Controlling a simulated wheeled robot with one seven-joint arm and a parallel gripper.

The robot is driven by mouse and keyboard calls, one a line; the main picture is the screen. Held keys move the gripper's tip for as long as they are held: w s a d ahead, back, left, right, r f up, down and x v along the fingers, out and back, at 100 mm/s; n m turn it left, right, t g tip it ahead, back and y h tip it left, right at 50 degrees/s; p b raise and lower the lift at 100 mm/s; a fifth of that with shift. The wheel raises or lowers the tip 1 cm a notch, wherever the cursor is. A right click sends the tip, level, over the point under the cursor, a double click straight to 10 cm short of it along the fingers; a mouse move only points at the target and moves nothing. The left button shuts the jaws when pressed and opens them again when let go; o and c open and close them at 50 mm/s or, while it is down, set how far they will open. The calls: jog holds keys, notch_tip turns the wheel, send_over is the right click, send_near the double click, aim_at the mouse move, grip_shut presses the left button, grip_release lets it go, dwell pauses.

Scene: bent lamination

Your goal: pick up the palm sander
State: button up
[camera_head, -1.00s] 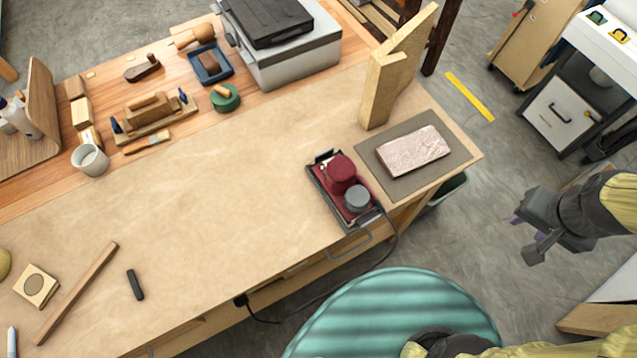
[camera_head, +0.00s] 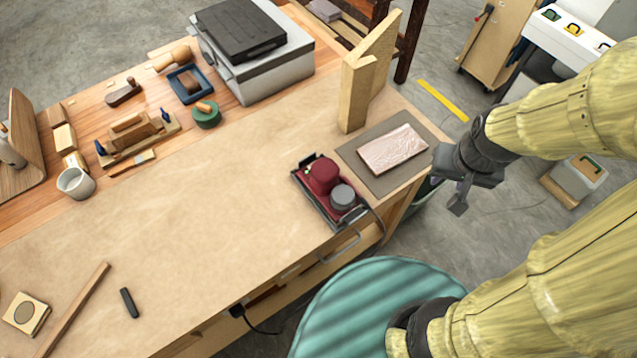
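The palm sander (camera_head: 322,174) is dark red with a rounded top and a grey round knob beside it. It rests near the front right edge of the workbench, on or in a dark rectangular frame; I cannot tell whether the frame is part of it. A dark cord runs from its right end over the bench edge. My gripper (camera_head: 449,193) is to the right of the sander, past the bench's right end, apart from it. Its fingers look spread and empty, with one finger partly hidden.
A pinkish block (camera_head: 393,149) lies on a grey mat (camera_head: 366,177) between sander and gripper. An upright wooden angle piece (camera_head: 354,95) stands behind. A teal ribbed round surface (camera_head: 350,300) is in front.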

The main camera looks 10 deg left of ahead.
jog(key=o, duration=0.6)
jog(key=shift+w+a, duration=0.15)
jog(key=shift+a, duration=0.05)
jog(key=shift+c, duration=0.2)
jog(key=o, duration=0.7)
jog(key=w+a+n, duration=0.1)
jog(key=w+a+f+n, duration=0.1)
jog(key=a, duration=0.1)
jog(key=shift+w+a+g+b, duration=0.15)
jog(key=shift+a+g+b, duration=0.05)
jog(key=shift+g+b, duration=0.15)
jog(key=n+g+b, duration=0.2)
jog(key=n, duration=0.6)
send_over(328, 170)
notch_tip(328, 170, down, 3)
jog(key=shift+r, duration=0.1)
notch_tip(328, 170, down, 12)
jog(key=shift+f+p, duration=0.1)
jog(key=shift+p, duration=0.9)
